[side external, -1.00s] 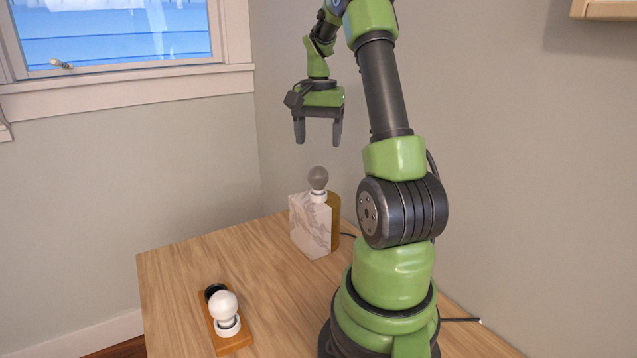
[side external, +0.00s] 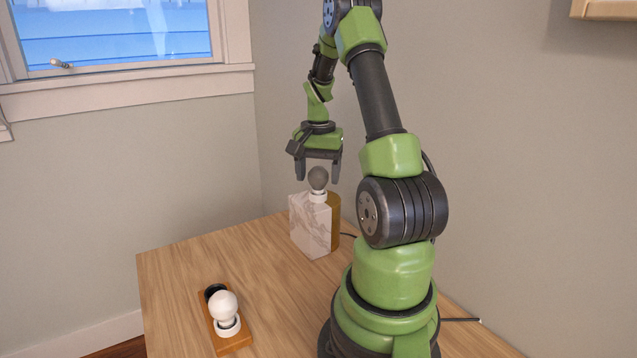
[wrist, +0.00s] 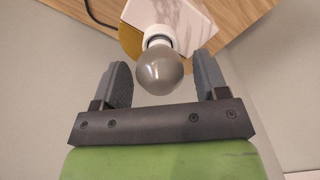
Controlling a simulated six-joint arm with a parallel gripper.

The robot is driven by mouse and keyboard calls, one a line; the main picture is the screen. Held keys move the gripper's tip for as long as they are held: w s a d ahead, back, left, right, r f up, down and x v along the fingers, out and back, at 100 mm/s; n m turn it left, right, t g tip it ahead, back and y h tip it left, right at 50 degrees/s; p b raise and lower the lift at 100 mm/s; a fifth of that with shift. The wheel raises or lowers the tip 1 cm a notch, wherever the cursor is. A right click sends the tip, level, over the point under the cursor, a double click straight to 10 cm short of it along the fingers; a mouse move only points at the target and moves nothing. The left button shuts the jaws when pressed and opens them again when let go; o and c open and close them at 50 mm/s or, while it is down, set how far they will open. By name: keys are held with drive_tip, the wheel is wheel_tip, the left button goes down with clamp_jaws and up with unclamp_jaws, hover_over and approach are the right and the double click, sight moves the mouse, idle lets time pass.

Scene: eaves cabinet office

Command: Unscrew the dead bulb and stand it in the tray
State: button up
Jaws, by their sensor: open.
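The dead bulb (side external: 318,178) is grey and stands upright in a white socket on top of the lamp (side external: 312,222), a marbled block with a brass-coloured part. My gripper (side external: 318,176) is open and points down, its two fingers around the level of the bulb in the side view. In the wrist view the bulb (wrist: 160,70) appears between and slightly beyond the fingers of my gripper (wrist: 163,85), with a gap on each side. The tray (side external: 232,341) is a wooden holder at the front left. It holds a white bulb (side external: 223,306) and has a dark round recess (side external: 213,290) behind it.
The wooden table (side external: 262,272) is clear between the tray and the lamp. A dark cable (wrist: 95,15) runs from behind the lamp. Walls stand behind the table, with a window (side external: 115,35) at upper left.

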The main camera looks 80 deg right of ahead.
drive_tip(key=c, duration=0.9)
drive_tip(key=shift+o, duration=0.2)
drive_tip(key=n, duration=0.8)
drive_tip(key=n, duration=0.8)
